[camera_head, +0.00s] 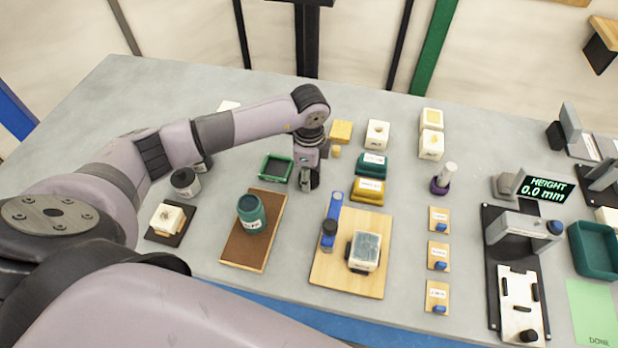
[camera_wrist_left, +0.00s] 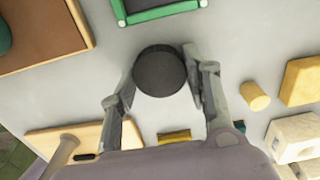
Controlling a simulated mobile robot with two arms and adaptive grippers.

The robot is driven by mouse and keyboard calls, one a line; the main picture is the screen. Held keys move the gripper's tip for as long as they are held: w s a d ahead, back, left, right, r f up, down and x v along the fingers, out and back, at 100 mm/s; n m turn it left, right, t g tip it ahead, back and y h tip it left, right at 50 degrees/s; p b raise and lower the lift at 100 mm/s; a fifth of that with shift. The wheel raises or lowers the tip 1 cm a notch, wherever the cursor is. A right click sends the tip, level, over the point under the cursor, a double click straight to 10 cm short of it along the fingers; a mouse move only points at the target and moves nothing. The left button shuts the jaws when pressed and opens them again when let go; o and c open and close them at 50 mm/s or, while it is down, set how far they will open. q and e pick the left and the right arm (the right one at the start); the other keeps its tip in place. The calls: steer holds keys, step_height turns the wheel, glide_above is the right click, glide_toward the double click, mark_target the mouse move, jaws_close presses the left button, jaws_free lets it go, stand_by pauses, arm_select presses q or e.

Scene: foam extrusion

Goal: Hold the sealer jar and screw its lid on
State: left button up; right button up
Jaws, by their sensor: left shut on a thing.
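The sealer jar appears to be the teal jar (camera_head: 253,220) with a white label, upright on a brown board (camera_head: 272,232) in the head view; its top looks open. Its edge shows at the far left of the left wrist view (camera_wrist_left: 3,36). My left gripper (camera_head: 308,182) is right of and behind the jar, apart from it. In the left wrist view, my left gripper (camera_wrist_left: 161,76) is shut on a dark round lid (camera_wrist_left: 160,72). The lid is hard to make out in the head view. My right gripper is not in view.
A green-framed tray (camera_head: 263,168) lies just left of the left gripper. Teal and yellow blocks (camera_head: 370,190) stand to its right. A wooden board (camera_head: 322,280) with a blue tool and a small box lies in front. Bare grey table separates the gripper from the brown board.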

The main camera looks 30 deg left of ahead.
arm_select(q)
steer(key=shift+c, duration=0.6)
steer(key=shift+r, duration=0.5)
step_height(320, 180, up, 19)
steer(key=b, duration=0.3)
